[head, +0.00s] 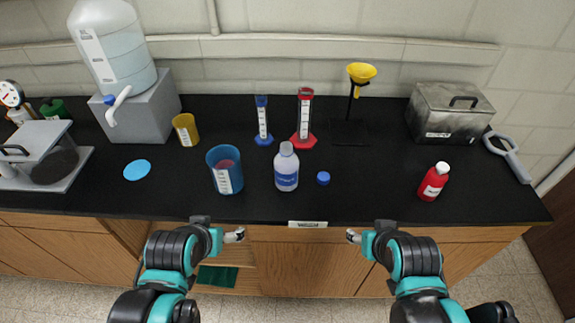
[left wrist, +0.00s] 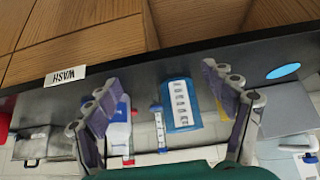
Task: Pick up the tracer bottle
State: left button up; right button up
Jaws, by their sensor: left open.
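Two bottles stand upright on the black bench, and I cannot read which label says tracer. A red bottle (head: 433,182) with a white cap and pale label is at the right. A pale bottle (head: 287,168) with a blue label is near the middle; it also shows in the left wrist view (left wrist: 119,130), partly behind a finger. My left gripper (head: 235,236) is open and empty in front of the bench edge, with its spread fingers (left wrist: 160,82) in the left wrist view. My right gripper (head: 352,236) is also in front of the edge, apart from both bottles; its jaws are too small to judge.
A blue beaker (head: 225,171) and blue cap (head: 323,178) flank the pale bottle. Blue and red cylinders (head: 304,118) and a yellow funnel (head: 361,72) stand behind. A metal box (head: 450,112) is behind the red bottle. The bench front near the red bottle is clear.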

pick_arm(q)
jog(key=shift+o, duration=0.3)
jog(key=m+t+h+p, duration=0.2)
jog(key=t, duration=0.3)
send_near(286, 174)
jog(key=x, duration=0.6)
jog(key=shift+w+a+f, duration=0.1)
jog(key=shift+a+f, duration=0.05)
jog(key=shift+a, duration=0.05)
jog(key=shift+w+d+f, duration=0.1)
jog(key=shift+w+d, duration=0.05)
jog(key=shift+d, duration=0.1)
jog(key=b+x, duration=0.1)
jog(key=x, duration=0.1)
jog(key=b+x, duration=0.1)
jog(key=x, duration=0.2)
jog(key=b+x, duration=0.1)
jog(key=x, duration=0.1)
jog(key=shift+w+a+f, duration=0.2)
jog(key=shift+w, duration=0.1)
jog(key=c, duration=1.5)
jog(key=shift+r, duration=0.15)
jog(key=shift+c, duration=0.2)
